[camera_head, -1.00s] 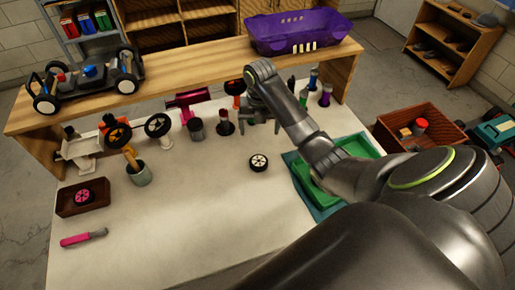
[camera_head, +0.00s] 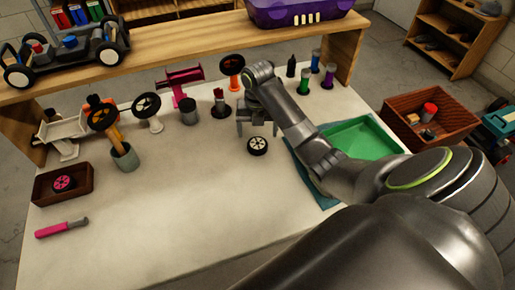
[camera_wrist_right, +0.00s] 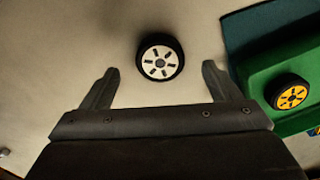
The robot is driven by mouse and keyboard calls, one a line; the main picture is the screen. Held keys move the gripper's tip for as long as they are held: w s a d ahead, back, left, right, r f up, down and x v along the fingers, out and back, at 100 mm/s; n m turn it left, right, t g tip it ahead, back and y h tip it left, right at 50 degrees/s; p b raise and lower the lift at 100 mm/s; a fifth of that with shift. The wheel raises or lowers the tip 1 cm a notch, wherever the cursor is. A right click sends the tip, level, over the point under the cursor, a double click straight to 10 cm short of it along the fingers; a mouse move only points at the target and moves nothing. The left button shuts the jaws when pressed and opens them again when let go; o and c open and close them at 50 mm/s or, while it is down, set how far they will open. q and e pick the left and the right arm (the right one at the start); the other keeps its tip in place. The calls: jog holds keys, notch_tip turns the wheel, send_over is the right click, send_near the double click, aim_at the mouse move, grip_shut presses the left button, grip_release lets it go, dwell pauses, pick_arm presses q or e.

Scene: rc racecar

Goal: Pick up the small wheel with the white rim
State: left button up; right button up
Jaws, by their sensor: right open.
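The small wheel with the white rim (camera_head: 257,146) lies flat on the white table, rim up, near the middle in the head view. In the right wrist view the same wheel (camera_wrist_right: 160,60) sits ahead of and between the two fingertips, with clear space on both sides. My right gripper (camera_head: 257,126) is open and empty, just behind the wheel in the head view, its fingers apart and not touching it. It also shows in the right wrist view (camera_wrist_right: 159,78). My left gripper is not in view.
A green tray (camera_head: 365,138) stands right of the wheel; a yellow-rimmed wheel (camera_wrist_right: 291,96) lies in it. A brown box with a pink-rimmed wheel (camera_head: 64,183) and a pink-handled tool (camera_head: 60,228) are at left. Tools and holders line the back.

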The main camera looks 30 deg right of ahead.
aim_at(258, 143)
jog(key=shift+f+b, duration=0.3)
jog(key=shift+f, duration=0.2)
jog(key=f, duration=0.3)
jog(key=f+b, duration=0.1)
jog(key=shift+s+a+f, duration=0.15)
jog(key=shift+s+a, duration=0.05)
jog(key=shift+s, duration=0.05)
jog(key=shift+c, duration=0.2)
jog(key=c, duration=1)
